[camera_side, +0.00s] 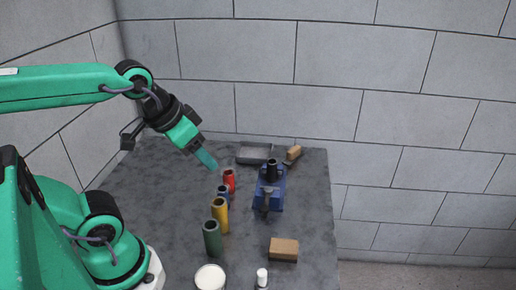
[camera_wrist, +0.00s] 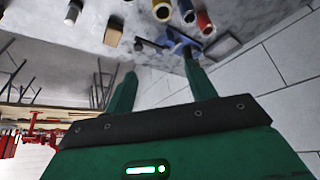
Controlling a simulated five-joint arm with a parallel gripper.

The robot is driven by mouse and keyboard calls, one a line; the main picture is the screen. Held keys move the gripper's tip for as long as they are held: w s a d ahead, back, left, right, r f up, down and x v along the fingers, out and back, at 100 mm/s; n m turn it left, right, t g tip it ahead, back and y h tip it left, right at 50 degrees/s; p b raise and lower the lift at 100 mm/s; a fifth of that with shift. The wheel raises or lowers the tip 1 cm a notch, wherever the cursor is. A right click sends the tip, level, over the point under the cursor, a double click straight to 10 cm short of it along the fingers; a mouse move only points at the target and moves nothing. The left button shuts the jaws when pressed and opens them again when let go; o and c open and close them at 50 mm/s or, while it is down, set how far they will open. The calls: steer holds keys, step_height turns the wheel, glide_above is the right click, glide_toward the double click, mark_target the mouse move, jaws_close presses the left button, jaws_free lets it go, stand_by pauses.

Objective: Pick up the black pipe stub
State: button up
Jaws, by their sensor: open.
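A short black cylinder, which looks like the black pipe stub (camera_side: 272,168), stands upright on the blue pump (camera_side: 264,195) at the right of the bench. In the wrist view the blue pump (camera_wrist: 177,37) lies beyond the fingertips, and a dark part (camera_wrist: 187,54) beside the right finger may be the stub. My gripper (camera_side: 206,159) is open and empty, tilted downward. It hangs above the bench, left of the pump and apart from it. In the wrist view my gripper's fingers (camera_wrist: 160,68) are spread with nothing between them.
Red (camera_side: 229,179), blue (camera_side: 223,194), yellow (camera_side: 220,214) and green (camera_side: 212,239) cylinders stand in a row left of the pump. A grey tray (camera_side: 254,154) and a brown-topped item (camera_side: 293,153) lie behind. A tan block (camera_side: 284,249), white round item (camera_side: 210,278) and small bottle (camera_side: 262,277) are in front.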

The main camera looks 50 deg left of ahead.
steer(key=m+g, duration=0.5)
steer(key=m, duration=0.1)
glide_above(272, 161)
steer(key=f, duration=1.2)
steer(key=shift+s+d, duration=0.2)
steer(key=shift+w+a+f+g, duration=0.15)
steer(key=shift+w+f+g, duration=0.15)
steer(key=shift+f, duration=0.15)
steer(key=shift+s+f, duration=0.15)
steer(key=shift+f, duration=3.75)
